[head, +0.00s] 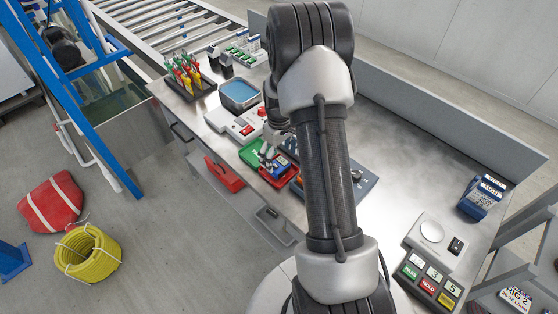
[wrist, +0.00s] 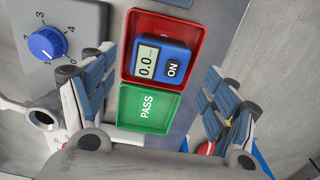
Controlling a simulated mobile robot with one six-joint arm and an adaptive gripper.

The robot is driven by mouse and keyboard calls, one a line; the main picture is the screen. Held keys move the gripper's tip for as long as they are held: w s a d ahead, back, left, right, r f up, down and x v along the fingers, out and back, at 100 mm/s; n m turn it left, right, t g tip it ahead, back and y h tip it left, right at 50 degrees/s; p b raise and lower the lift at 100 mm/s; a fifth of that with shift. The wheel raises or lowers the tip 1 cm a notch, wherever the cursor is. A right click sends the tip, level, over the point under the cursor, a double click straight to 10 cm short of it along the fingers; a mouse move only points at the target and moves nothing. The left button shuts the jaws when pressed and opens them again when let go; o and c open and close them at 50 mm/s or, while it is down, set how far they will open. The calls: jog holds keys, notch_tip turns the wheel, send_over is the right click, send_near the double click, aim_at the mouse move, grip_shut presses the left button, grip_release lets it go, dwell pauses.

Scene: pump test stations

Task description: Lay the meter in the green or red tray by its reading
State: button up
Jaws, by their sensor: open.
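A blue meter (wrist: 178,55) lies in the red tray (wrist: 165,22) in the wrist view.
A grey box with a blue knob (wrist: 46,43) and numbered dial stands beside the trays. Blue devices (head: 482,196) stand far right. The bench's right middle is clear.

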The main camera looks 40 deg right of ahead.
notch_tip(320, 180, up, 7)
jog(key=p, duration=0.2)
notch_tip(320, 180, up, 10)
jog(key=t, duration=0.1)
send_over(279, 164)
jog(key=s+a, duration=0.1)
jog(key=a, duration=0.5)
jog(key=s+a+r+t, duration=0.1)
jog(key=s+a+r, duration=0.4)
jog(key=a+r, duration=0.25)
jog(key=s+a+r+t, duration=0.1)
jog(key=s+a+r, duration=0.2)
jog(key=s, duration=0.5)
jog(key=s+a+r+m+t, duration=0.1)
jog(key=s+a+r, duration=0.2)
jog(key=s+a, duration=0.3)
jog(key=s, duration=0.3)
jog(key=shift+r+m+t, duration=0.2)
jog(key=shift+m+t, duration=0.1)
